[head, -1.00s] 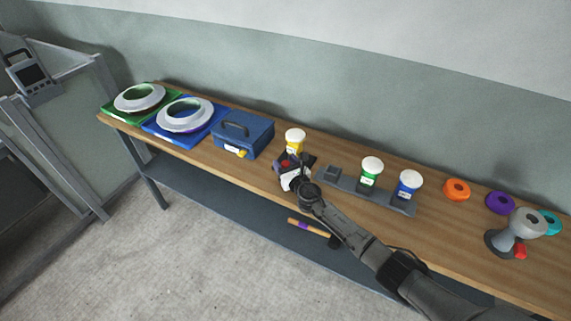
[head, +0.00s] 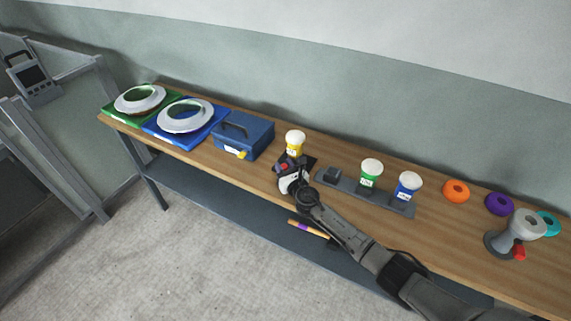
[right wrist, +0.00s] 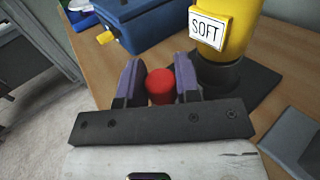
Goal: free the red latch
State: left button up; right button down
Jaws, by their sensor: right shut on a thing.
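The red latch (right wrist: 160,86) shows as a short, rounded red piece between the two purple-grey fingers of my right gripper (right wrist: 159,80) in the right wrist view. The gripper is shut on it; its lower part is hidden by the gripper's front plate. In the head view my right gripper (head: 285,170) is low at the bench, just in front of the yellow container (head: 294,146). The red latch shows small there. The yellow container, labelled SOFT, stands upright on a dark plate (right wrist: 252,97) beside the right finger. My left gripper is not in view.
A blue box (head: 247,138) with a yellow catch stands left of the gripper. A grey tray (head: 342,187) with green-labelled and blue-labelled jars lies right. Farther right are coloured rings and a grey stand (head: 500,243) with another red piece. Bare wood lies between tray and rings.

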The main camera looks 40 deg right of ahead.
jog(key=shift+s+a+r, duration=0.1)
jog(key=shift+s+a, duration=0.15)
jog(key=shift+a, duration=0.4)
jog(key=c, duration=1.3)
grip_release()
jog(key=o, duration=0.3)
jog(key=shift+a, duration=0.1)
jog(key=shift+o, duration=1)
